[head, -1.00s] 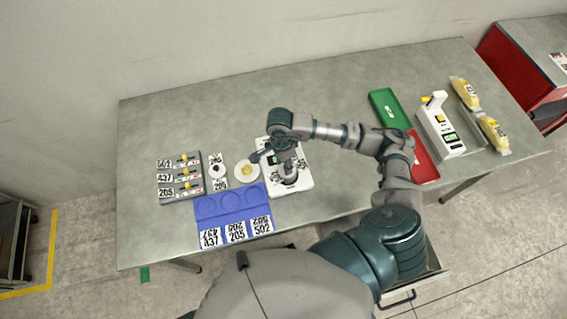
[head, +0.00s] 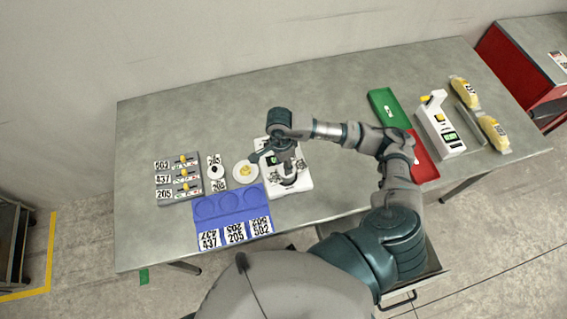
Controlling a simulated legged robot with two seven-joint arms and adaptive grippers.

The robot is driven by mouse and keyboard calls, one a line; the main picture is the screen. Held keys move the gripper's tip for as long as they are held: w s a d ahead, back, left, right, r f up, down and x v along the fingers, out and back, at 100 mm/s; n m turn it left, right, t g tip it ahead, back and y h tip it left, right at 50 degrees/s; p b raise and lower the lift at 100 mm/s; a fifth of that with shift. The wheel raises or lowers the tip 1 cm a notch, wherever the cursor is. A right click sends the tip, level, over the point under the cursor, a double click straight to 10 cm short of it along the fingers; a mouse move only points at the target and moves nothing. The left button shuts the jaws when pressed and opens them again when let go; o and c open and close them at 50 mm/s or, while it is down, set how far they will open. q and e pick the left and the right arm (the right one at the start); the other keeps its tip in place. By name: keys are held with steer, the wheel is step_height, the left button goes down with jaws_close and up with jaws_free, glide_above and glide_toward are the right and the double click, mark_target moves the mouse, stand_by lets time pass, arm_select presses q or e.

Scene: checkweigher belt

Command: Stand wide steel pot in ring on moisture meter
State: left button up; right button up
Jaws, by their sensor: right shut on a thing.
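The white moisture meter (head: 303,182) stands near the table's front edge, with a small green display on its left. My right gripper (head: 287,178) is over the meter, pointing down, and covers its middle. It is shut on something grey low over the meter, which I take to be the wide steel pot. The pot's outline and the ring are mostly hidden by the gripper and too small to make out. I cannot tell whether the pot touches the ring. My left gripper is not in view.
Left of the meter are a white dish (head: 246,172) with yellow contents, a blue tray (head: 232,207) with number cards, and a grey rack (head: 179,180). At right are green (head: 390,108) and red (head: 424,160) trays and a white device (head: 441,128). The table's back middle is clear.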

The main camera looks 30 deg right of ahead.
steer(key=o, duration=1.6)
steer(key=shift+r, duration=0.1)
steer(key=shift+r+p, duration=1.7)
steer(key=shift+r, duration=1.7)
steer(key=shift+c, duration=0.3)
jaws_close()
